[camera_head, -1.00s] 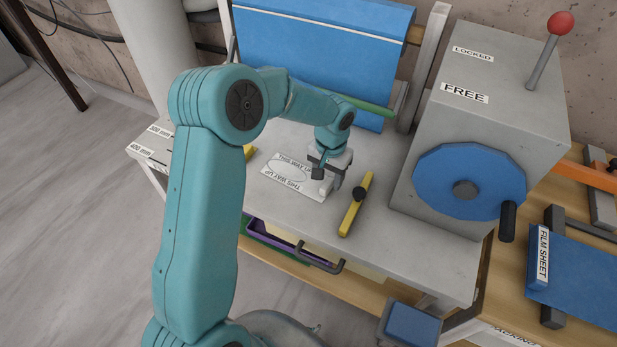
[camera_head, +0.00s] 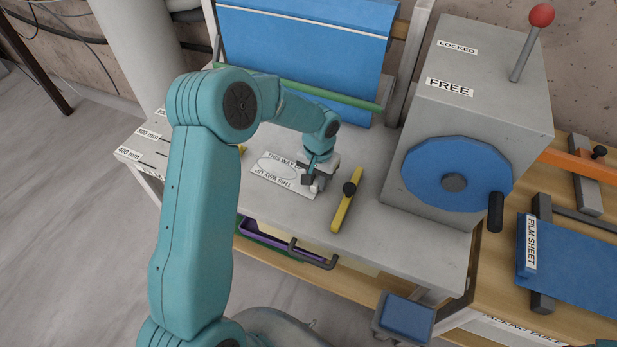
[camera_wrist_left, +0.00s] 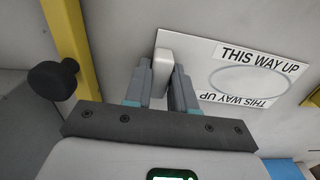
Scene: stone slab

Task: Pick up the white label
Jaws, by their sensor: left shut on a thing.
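The white label (camera_head: 277,183) is a flat card with THIS WAY UP printed twice around an oval. It lies on the grey stone slab, or very close over it, in the head view. In the left wrist view the label (camera_wrist_left: 215,92) reaches right from a small upright white tab (camera_wrist_left: 163,69) at its near end. My left gripper (camera_head: 316,186) points down at the label's right end. In the left wrist view its two fingers (camera_wrist_left: 160,82) stand on either side of the tab, shut on it. My right gripper is not in view.
A yellow bar with a black knob (camera_head: 345,205) lies just right of the gripper. A grey box with a blue wheel (camera_head: 425,165) stands farther right. A blue sheet on a frame (camera_head: 300,50) and a green rod (camera_head: 350,101) are behind.

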